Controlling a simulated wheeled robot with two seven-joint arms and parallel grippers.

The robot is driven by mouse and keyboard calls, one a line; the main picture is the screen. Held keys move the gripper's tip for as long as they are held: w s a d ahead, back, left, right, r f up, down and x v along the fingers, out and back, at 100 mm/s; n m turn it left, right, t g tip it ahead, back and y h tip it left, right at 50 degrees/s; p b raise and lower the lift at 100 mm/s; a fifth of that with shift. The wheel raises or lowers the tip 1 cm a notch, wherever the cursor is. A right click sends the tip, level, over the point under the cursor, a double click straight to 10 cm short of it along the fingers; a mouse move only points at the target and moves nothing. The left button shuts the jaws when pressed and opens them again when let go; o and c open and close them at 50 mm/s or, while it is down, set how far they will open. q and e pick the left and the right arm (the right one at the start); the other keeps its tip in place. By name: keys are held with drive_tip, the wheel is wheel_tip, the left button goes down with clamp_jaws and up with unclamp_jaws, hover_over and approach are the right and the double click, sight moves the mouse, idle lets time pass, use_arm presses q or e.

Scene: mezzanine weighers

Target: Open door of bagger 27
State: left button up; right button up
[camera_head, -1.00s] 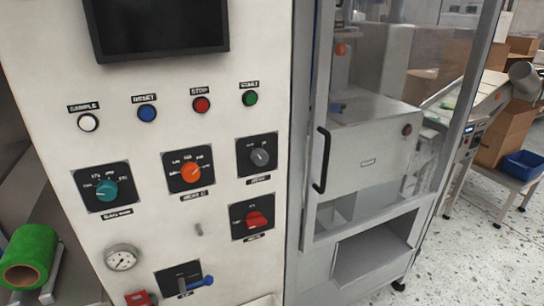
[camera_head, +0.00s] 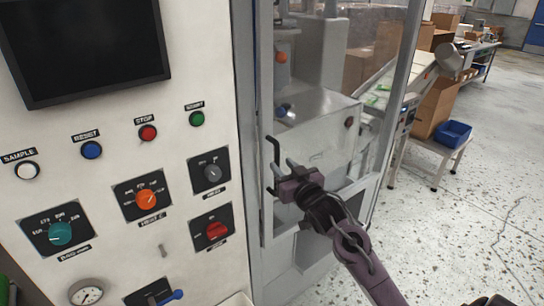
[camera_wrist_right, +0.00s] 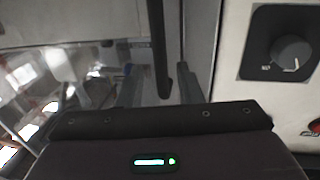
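The bagger's door (camera_head: 335,120) is a clear panel in a grey metal frame, and it looks shut. Its black vertical bar handle (camera_head: 274,152) is on the door's left side. My right gripper (camera_head: 282,178) is at the lower part of the handle. In the right wrist view the handle (camera_wrist_right: 159,50) comes down between the two grey fingers (camera_wrist_right: 160,85), which stand apart with gaps on both sides. The gripper is open; contact with the handle cannot be made out. My left gripper is not in view.
The control panel (camera_head: 112,122) with buttons, knobs and a dark screen (camera_head: 84,45) stands left of the door. To the right are cardboard boxes (camera_head: 432,108) and a blue bin (camera_head: 453,133) on a low table. The speckled floor (camera_head: 455,225) in front is open.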

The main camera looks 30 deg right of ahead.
sight(278, 162)
drive_tip(key=w+p, duration=0.1)
drive_tip(key=w, duration=0.3)
drive_tip(key=shift+d, duration=0.2)
clamp_jaws()
